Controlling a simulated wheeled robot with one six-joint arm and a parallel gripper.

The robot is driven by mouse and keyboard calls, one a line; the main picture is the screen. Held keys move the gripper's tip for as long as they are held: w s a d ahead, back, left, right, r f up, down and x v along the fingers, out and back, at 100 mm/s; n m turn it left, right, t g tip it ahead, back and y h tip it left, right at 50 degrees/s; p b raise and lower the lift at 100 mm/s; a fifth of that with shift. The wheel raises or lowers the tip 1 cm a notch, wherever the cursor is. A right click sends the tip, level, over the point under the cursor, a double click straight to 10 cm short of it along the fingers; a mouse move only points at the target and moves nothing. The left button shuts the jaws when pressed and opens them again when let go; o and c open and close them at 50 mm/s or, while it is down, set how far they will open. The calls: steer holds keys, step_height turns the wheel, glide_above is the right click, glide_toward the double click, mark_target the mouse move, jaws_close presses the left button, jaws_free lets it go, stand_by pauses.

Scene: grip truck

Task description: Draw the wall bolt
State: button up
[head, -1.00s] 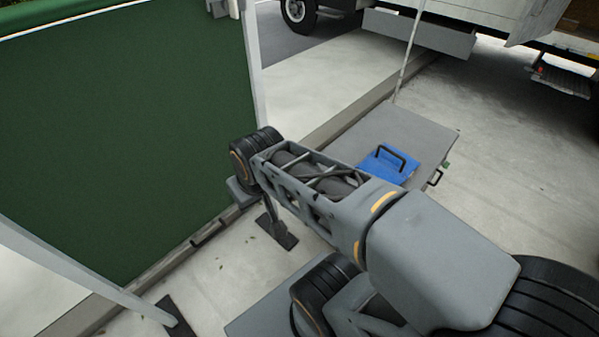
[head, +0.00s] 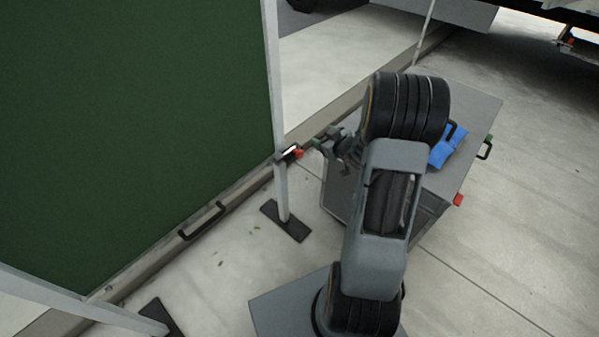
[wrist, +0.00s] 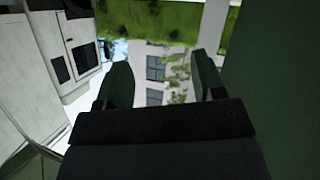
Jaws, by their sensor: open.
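The wall bolt (head: 287,155) appears as a small dark and pale fitting with a red end, on the white post at the right edge of the green wall panel (head: 140,120). My gripper (head: 322,146) is just right of the red end, with a small gap between them. In the wrist view the two fingers of my gripper (wrist: 163,82) are spread apart with nothing between them. The bolt cannot be made out in the wrist view. The green panel fills the right side there.
A grey cart (head: 465,110) with a blue item (head: 443,152) on top stands behind and right of my arm. The post's dark foot (head: 286,221) and a black handle (head: 203,220) on the low rail lie near the wall. Open concrete spreads at the right.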

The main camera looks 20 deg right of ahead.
mark_target(301, 155)
steer(key=s+f+t+y+b, duration=0.35)
steer(key=f+y+b, duration=0.25)
steer(key=f, duration=0.7)
steer(key=shift+n+g, duration=0.3)
steer(key=shift+g, duration=0.05)
steer(key=b+x, duration=0.2)
steer(key=x, duration=1)
steer(key=shift+w+a+f+b, duration=0.1)
steer(key=shift+w+a+b, duration=0.1)
steer(key=shift+w+b, duration=0.1)
steer(key=shift+c, duration=0.4)
